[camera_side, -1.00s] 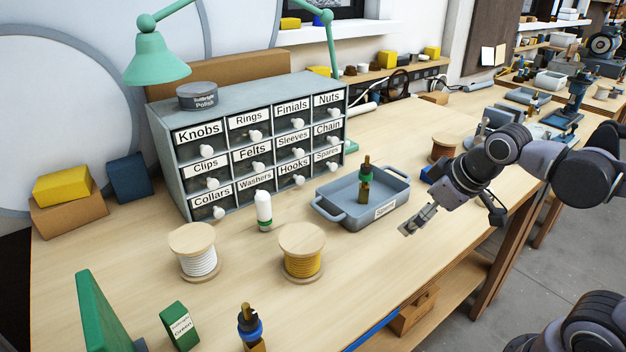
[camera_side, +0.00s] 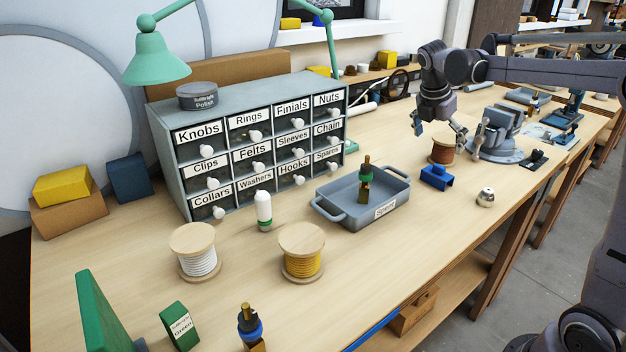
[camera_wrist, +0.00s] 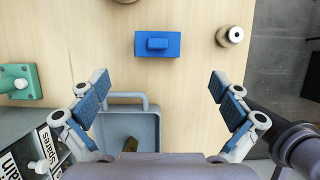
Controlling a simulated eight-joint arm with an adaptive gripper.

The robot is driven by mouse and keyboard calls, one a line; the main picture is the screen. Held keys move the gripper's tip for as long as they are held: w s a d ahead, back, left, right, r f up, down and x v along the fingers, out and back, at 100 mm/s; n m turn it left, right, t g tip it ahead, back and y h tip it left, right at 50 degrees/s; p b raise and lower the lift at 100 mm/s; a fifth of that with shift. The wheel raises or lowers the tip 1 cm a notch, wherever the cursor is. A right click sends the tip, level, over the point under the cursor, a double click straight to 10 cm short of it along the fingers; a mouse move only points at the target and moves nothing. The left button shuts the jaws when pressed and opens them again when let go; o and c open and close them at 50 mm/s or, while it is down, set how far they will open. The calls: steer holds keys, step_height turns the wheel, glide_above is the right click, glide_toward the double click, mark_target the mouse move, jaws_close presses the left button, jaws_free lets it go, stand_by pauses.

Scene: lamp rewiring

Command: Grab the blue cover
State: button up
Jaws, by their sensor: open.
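The blue cover (camera_side: 437,177) is a small blue block with a raised part on top. It rests on the bench to the right of the grey tray. In the wrist view the blue cover (camera_wrist: 157,44) lies flat near the top centre, ahead of the fingers. My gripper (camera_side: 440,133) is above the bench near the cover, pointing down. In the wrist view my gripper (camera_wrist: 158,86) has its fingers wide apart with nothing between them. The cover is apart from both fingers.
The grey tray (camera_side: 338,217) holds an upright brass-and-green part. A wooden spool (camera_side: 443,151) stands just behind the cover. A small metal fitting (camera_side: 485,198) sits to its right, near the bench edge. A vise (camera_side: 503,140) stands further right. Bench in front of the cover is clear.

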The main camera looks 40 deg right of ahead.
mark_target(440, 166)
steer(key=x, duration=0.5)
steer(key=shift+d+f, duration=0.1)
steer(key=shift+f, duration=0.15)
steer(key=shift+x, duration=2.5)
steer(key=shift+w+d+r, duration=0.1)
steer(key=shift+w+d, duration=0.05)
steer(key=c, duration=1.3)
